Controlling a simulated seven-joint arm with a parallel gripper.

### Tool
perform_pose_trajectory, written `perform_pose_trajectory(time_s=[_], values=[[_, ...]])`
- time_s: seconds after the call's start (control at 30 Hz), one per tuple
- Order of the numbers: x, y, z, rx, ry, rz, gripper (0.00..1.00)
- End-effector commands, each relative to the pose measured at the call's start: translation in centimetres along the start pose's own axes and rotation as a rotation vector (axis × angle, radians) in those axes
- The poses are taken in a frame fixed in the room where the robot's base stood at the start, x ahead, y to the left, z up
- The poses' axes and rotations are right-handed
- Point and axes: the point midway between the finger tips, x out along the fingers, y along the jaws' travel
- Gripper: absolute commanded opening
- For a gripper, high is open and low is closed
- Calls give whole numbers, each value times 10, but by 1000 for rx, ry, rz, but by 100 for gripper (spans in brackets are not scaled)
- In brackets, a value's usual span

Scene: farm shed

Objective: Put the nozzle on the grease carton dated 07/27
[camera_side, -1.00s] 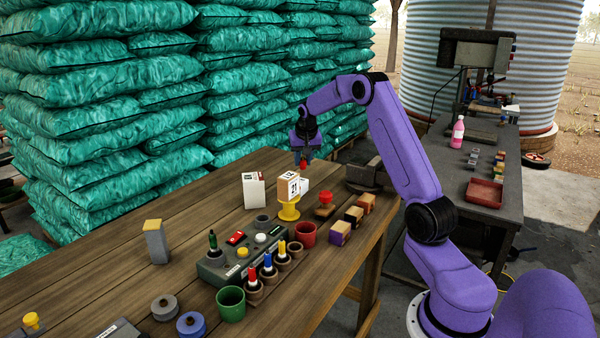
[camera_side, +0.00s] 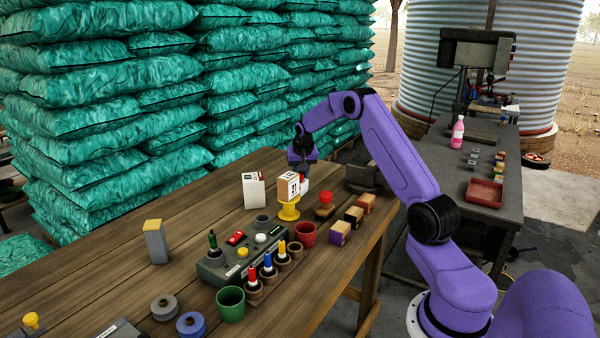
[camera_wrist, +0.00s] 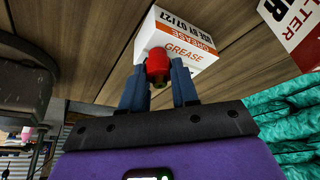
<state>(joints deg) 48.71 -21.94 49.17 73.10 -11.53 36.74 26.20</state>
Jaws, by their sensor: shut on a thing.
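My gripper (camera_wrist: 159,76) is shut on a red nozzle (camera_wrist: 157,62), which sits between the two blue fingers in the wrist view. The white grease carton (camera_wrist: 190,32), with orange GREASE lettering and a printed date reading 07/27, is right beside the nozzle there. The nozzle overlaps the carton's near edge in that view; I cannot tell whether they touch. In the side view my gripper (camera_side: 301,166) is low over the carton (camera_side: 305,185).
A red-knobbed stamp (camera_side: 325,203) is to the right.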

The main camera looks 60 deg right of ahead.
Motion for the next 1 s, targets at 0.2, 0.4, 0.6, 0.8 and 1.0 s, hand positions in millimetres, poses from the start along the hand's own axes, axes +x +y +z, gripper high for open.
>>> perform_pose_trajectory(time_s=[0.2, 0.4, 0.6, 0.8, 1.0], values=[[2, 0, 1, 0, -1, 0, 55], [2, 0, 1, 0, -1, 0, 55], [-9, 0, -1, 0, 2, -1, 55], [-44, -1, -2, 0, 4, -1, 55], [-84, -1, -2, 0, 4, -1, 55]])
